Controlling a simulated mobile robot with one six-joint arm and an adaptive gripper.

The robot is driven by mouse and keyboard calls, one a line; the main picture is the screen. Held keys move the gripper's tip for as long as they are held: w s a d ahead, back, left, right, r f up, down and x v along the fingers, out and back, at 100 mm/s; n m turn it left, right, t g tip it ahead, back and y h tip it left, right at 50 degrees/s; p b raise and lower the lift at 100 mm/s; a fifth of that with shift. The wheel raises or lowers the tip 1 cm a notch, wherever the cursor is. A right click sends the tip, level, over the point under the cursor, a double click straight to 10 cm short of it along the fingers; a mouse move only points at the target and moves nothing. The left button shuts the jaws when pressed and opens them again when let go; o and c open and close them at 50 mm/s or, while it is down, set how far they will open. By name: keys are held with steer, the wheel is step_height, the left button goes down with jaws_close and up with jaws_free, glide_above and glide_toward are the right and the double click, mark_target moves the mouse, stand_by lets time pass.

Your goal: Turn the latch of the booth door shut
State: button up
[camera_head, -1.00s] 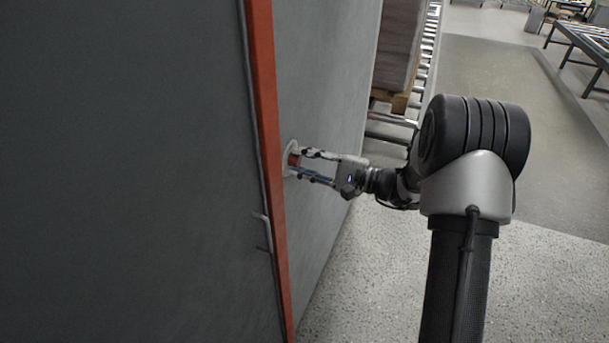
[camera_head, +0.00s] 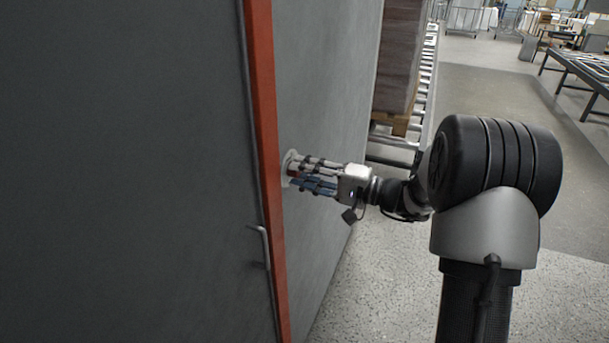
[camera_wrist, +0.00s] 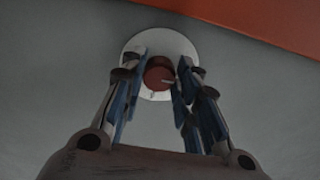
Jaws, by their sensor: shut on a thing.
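The latch is a small red knob (camera_wrist: 159,75) on a round white plate (camera_wrist: 165,45), fixed to the grey wall panel beside the red frame. In the head view the white plate (camera_head: 290,160) shows at my fingertips, and the knob is mostly hidden by the fingers. My gripper (camera_head: 296,172) reaches in from the right. In the wrist view its fingers (camera_wrist: 159,76) stand on both sides of the knob, shut on it. The dark grey booth door (camera_head: 130,170) is left of the red frame (camera_head: 265,130), with a bent metal handle (camera_head: 264,245) at its edge.
The grey wall panel (camera_head: 330,80) runs along the left of my arm. A stacked pallet load (camera_head: 402,60) and a roller conveyor (camera_head: 428,75) stand behind. Speckled floor (camera_head: 370,265) is open below the arm. Another conveyor table (camera_head: 590,75) is at the far right.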

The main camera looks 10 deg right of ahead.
steer(key=o, duration=1.1)
steer(key=shift+c, duration=0.2)
steer(key=v, duration=1.2)
